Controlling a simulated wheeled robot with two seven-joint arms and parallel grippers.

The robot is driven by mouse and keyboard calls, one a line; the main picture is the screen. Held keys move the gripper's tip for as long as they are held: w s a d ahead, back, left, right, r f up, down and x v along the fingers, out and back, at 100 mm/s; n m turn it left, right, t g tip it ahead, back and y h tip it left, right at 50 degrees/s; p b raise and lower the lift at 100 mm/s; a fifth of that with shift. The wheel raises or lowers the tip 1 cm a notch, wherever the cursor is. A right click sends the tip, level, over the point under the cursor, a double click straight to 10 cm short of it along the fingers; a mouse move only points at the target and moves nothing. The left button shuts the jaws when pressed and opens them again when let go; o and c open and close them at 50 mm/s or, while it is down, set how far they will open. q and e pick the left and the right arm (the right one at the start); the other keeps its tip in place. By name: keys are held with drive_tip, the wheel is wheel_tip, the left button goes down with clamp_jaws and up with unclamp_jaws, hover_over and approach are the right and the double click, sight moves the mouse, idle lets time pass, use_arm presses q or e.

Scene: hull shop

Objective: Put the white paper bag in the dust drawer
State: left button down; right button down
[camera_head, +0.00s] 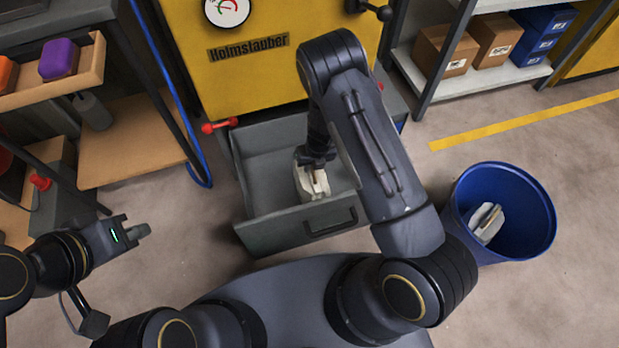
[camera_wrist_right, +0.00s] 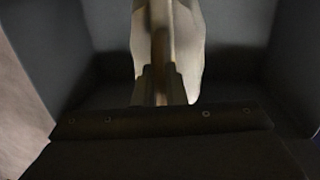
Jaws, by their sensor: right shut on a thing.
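The dust drawer (camera_head: 263,233) is pulled out below the yellow machine and is a grey open box. The white paper bag (camera_head: 304,187) is inside it, partly hidden by my right arm. My right gripper (camera_head: 318,172) reaches down into the drawer and is shut on the bag. In the right wrist view the pale bag (camera_wrist_right: 190,50) shows between and behind the fingers (camera_wrist_right: 160,95), with the dark drawer walls around it. My left gripper (camera_head: 138,231) is over the floor at the left, away from the drawer; its fingers are too small to judge.
A blue bin (camera_head: 535,215) with a whitish item (camera_head: 487,222) inside stands to the right of the drawer. The yellow machine (camera_head: 200,55) rises behind the drawer. A wooden bench (camera_head: 125,140) stands at the left, and shelves with boxes (camera_head: 445,50) stand at the back right.

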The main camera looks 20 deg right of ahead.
sight(310, 175)
wheel_tip(310, 175, down, 6)
drive_tip(key=shift+r+b, duration=0.15)
drive_tip(key=shift+b, duration=0.95)
drive_tip(key=c, duration=1.5)
unclamp_jaws()
drive_tip(key=r+p, duration=0.2)
drive_tip(key=r, duration=0.2)
drive_tip(key=d+r+p, duration=0.1)
drive_tip(key=r, duration=0.3)
drive_tip(key=s+r+p, duration=0.1)
drive_tip(key=r+p, duration=0.1)
drive_tip(key=r, duration=0.2)
drive_tip(key=shift+d+p, duration=0.3)
drive_tip(key=shift+p, duration=0.05)
